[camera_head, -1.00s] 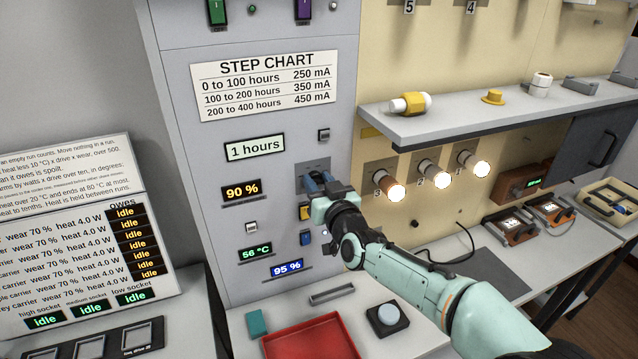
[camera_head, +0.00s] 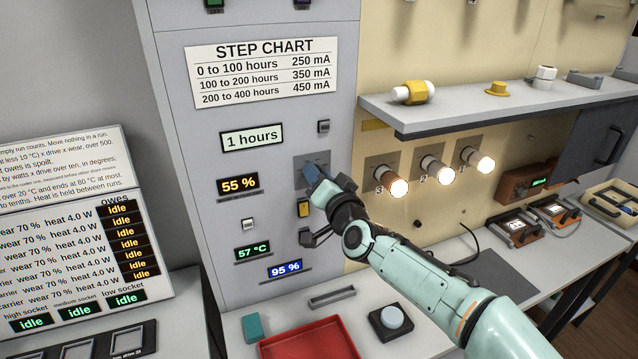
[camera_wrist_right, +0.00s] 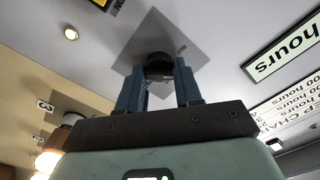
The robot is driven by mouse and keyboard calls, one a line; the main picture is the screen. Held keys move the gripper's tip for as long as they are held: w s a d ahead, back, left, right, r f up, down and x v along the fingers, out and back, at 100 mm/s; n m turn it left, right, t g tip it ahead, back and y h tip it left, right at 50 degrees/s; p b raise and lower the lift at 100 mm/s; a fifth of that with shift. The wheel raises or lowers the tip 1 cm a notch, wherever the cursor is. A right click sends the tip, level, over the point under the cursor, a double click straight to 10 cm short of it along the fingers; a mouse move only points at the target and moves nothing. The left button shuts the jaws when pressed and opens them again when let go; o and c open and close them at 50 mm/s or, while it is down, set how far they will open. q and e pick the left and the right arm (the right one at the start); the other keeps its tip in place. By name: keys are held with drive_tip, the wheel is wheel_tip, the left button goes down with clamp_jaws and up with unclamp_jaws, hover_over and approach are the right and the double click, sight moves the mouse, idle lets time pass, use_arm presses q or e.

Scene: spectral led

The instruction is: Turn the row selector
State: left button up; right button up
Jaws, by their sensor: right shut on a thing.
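In the right wrist view, the two blue fingers (camera_wrist_right: 159,80) are closed around a dark round knob (camera_wrist_right: 158,66) on that plate (camera_wrist_right: 140,45). In the head view the gripper hides the knob. No label shows that it is the row selector. My left gripper is not in view.
A yellow switch (camera_head: 305,208) sits just below the gripper, partly near the wrist. A shelf (camera_head: 450,121) juts out at the right, above lit lamps (camera_head: 397,188). Below are a red tray (camera_head: 310,345) and a round button box (camera_head: 391,320).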

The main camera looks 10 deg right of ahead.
drive_tip(key=shift+m+b, duration=0.45)
drive_tip(key=shift+m, duration=0.75)
drive_tip(key=o, duration=1)
drive_tip(key=shift+o, duration=0.2)
drive_tip(key=shift+s, duration=0.1)
drive_tip(key=s+d+b, duration=0.1)
drive_tip(key=s+d, duration=0.1)
drive_tip(key=s, duration=1.1)
drive_tip(key=shift+d+b, duration=0.3)
drive_tip(key=shift+b, duration=0.05)
